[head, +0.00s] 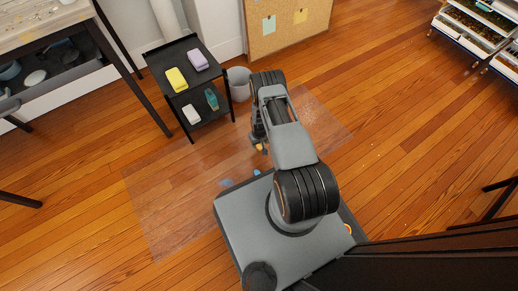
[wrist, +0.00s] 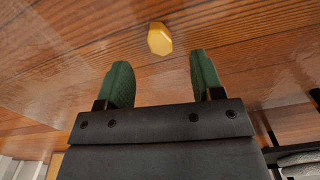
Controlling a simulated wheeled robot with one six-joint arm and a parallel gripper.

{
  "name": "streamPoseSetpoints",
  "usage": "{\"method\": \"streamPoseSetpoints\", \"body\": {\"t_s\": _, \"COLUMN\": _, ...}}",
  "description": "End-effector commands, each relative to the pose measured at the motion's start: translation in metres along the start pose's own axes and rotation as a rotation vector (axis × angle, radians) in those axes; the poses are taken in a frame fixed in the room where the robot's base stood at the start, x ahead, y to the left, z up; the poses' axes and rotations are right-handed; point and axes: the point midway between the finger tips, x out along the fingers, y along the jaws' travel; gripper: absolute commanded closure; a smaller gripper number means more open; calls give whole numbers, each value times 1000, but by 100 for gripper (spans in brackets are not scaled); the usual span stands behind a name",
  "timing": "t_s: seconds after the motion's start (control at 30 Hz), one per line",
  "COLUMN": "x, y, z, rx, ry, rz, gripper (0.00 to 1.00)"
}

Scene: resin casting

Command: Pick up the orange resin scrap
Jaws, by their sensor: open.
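The orange resin scrap (wrist: 160,38) is a small, faceted, yellow-orange piece lying on the wood floor in the wrist view. It sits beyond my fingertips, roughly centred between them. My gripper (wrist: 158,70) is open and empty, with two green-padded fingers apart. In the head view, a small orange spot, apparently the scrap (head: 261,147), shows at the end of my arm, which hides most of my gripper there.
A clear mat (head: 160,210) covers the floor around my base. Small blue pieces (head: 226,182) lie near my base. A black shelf cart (head: 205,82) with coloured blocks and a grey bin (head: 238,84) stand beyond. Open floor lies to the right.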

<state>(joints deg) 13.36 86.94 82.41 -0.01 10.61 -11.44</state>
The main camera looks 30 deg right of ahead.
Motion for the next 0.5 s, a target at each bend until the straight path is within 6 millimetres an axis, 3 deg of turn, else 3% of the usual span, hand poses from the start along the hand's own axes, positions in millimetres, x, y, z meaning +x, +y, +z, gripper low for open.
{"method": "streamPoseSetpoints", "body": {"t_s": 0.33, "x": 46, "y": 0, "z": -2, "rx": 0, "ry": -1, "rz": 0, "gripper": 39}}
{"method": "streamPoseSetpoints", "body": {"t_s": 0.5, "x": 50, "y": 0, "z": -3, "rx": 0, "ry": -1, "rz": 0, "gripper": 39}}
